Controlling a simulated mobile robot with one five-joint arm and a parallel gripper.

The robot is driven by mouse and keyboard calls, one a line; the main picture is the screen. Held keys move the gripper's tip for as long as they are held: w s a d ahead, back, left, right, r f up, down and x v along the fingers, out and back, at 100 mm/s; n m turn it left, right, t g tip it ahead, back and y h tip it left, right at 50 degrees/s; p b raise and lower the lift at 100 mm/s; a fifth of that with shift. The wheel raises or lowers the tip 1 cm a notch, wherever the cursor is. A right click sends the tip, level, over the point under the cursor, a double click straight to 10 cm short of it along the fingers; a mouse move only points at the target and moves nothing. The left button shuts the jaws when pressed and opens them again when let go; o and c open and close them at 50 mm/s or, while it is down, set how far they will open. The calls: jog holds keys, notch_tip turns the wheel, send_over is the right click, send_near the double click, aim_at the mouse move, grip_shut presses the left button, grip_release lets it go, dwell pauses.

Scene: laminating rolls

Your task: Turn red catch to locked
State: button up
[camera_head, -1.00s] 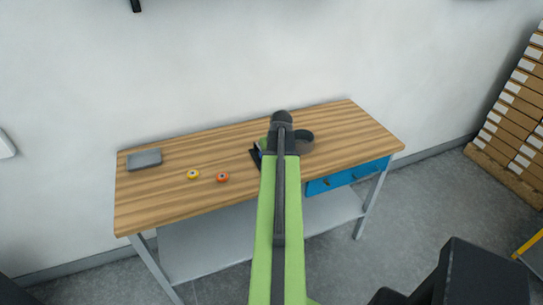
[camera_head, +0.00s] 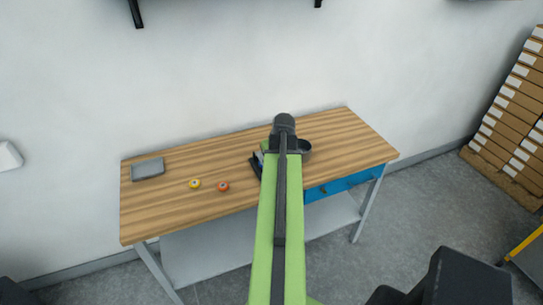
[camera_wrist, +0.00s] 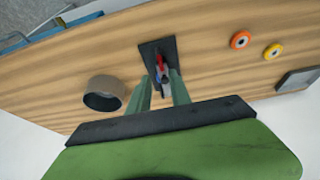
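In the wrist view, a dark plate (camera_wrist: 148,48) on the wooden table carries a small fitting with a red part, which looks like the red catch (camera_wrist: 158,62). Blue and grey parts show beside the red. My gripper (camera_wrist: 161,79) has its two green fingers apart, pointing at the fitting. The fitting shows between and beyond the fingertips; whether they touch it I cannot tell. In the head view, my arm hides most of the fitting and the fingers; only an edge of the plate (camera_head: 256,168) shows.
On the wooden table (camera_head: 160,212) are a dark round cup (camera_wrist: 104,93), an orange-red roll (camera_head: 223,187), a yellow roll (camera_head: 194,184) and a grey box (camera_head: 148,169). Blue drawers (camera_head: 340,187) hang under the right side. Stacked boxes (camera_head: 510,120) stand at the right.

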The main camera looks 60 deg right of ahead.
jog(key=p+v, duration=0.7)
jog(key=v, duration=0.3)
jog(key=shift+p, duration=0.35)
jog(key=shift+a, duration=0.1)
jog(key=w+a+f+n+y+b, duration=0.1)
jog(key=w+a+f+n+b, duration=0.25)
jog(key=w+a, duration=0.9)
jog(key=w+a+f+n+y+b, duration=0.1)
jog(key=w+a+f+n+b, duration=0.25)
jog(key=w+a, duration=0.85)
jog(key=w+a+f+n+y+b, duration=0.1)
jog(key=a+f+b, duration=0.15)
jog(key=a, duration=0.75)
jog(key=w+a+f+n+b, duration=0.1)
jog(key=a+f+b, duration=0.15)
jog(key=a, duration=0.85)
jog(key=s+a+f+m+g+b, duration=0.1)
jog(key=s+a+f+g, duration=0.1)
jog(key=s+a, duration=0.3)
jog(key=a+g, duration=0.1)
jog(key=a, duration=0.2)
jog(key=shift+s+a+f+m+g, duration=0.15)
jog(key=shift+a+f+m+g, duration=0.15)
jog(key=shift+f, duration=0.05)
